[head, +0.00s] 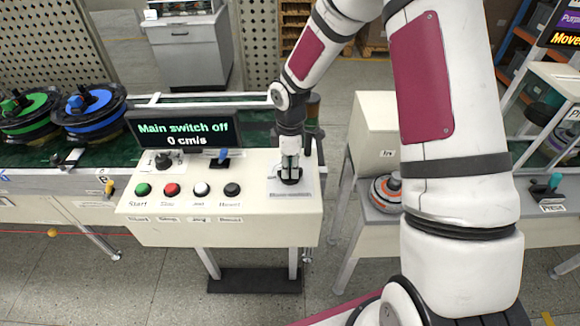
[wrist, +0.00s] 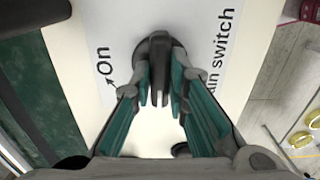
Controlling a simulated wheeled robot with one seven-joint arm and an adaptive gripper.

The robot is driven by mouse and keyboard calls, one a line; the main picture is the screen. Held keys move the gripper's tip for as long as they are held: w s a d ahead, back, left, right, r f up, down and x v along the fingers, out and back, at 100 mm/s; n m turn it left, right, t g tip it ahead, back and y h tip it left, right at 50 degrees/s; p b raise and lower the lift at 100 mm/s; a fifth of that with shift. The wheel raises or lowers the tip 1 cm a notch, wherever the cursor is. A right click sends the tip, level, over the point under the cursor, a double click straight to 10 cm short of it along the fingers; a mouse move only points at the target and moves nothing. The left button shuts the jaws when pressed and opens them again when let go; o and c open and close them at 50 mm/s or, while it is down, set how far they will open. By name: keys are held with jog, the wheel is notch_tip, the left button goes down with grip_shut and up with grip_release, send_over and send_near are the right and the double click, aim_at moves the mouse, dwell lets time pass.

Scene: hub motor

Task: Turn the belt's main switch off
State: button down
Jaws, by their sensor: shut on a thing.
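The main switch is a dark rotary knob (wrist: 157,45) on a white label plate at the right end of the control box. My gripper (head: 290,164) points down at it, and the knob's base (head: 290,180) shows just below the fingers. In the wrist view my gripper (wrist: 161,92) has its green-padded fingers closed around the knob's handle. The handle lies along the picture's vertical, while the "On" mark with its arrow stands to the left. The display (head: 184,132) reads "Main switch off" and "0 cm/s".
The control box (head: 220,226) carries green, red, white and black buttons, a small black knob (head: 163,162) and a blue-topped switch (head: 222,156). Behind it runs the green belt with a green reel (head: 28,112) and a blue reel (head: 92,112). A side table stands right.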

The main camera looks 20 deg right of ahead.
aim_at(290, 169)
jog(key=c, duration=1.6)
grip_release()
jog(key=shift+o, duration=0.2)
notch_tip(290, 169, up, 12)
